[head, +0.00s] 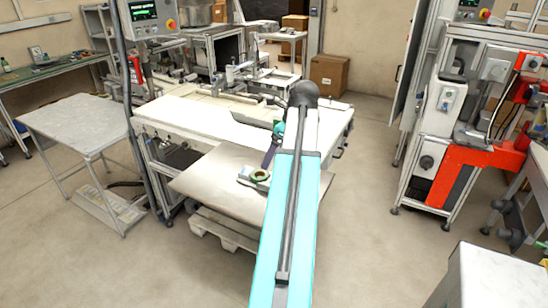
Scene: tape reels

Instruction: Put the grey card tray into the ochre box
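My arm runs up the middle of the head view. A dark part at its far end, which looks like my gripper (269,157), points down at the low board; its fingers are too small to tell open from shut. Just below it a green ring-shaped reel (260,175) lies on the board. A small greyish piece beside and under the reel may be the grey card tray (244,174), partly covered. I cannot make out an ochre box for certain; my arm hides part of the board.
The low board (205,182) rests on a pallet (225,231) before a white workbench (180,112). A grey metal table (75,120) stands left. Machinery with an orange-red part (455,172) stands right. Brown cartons (329,76) sit behind. Floor between is clear.

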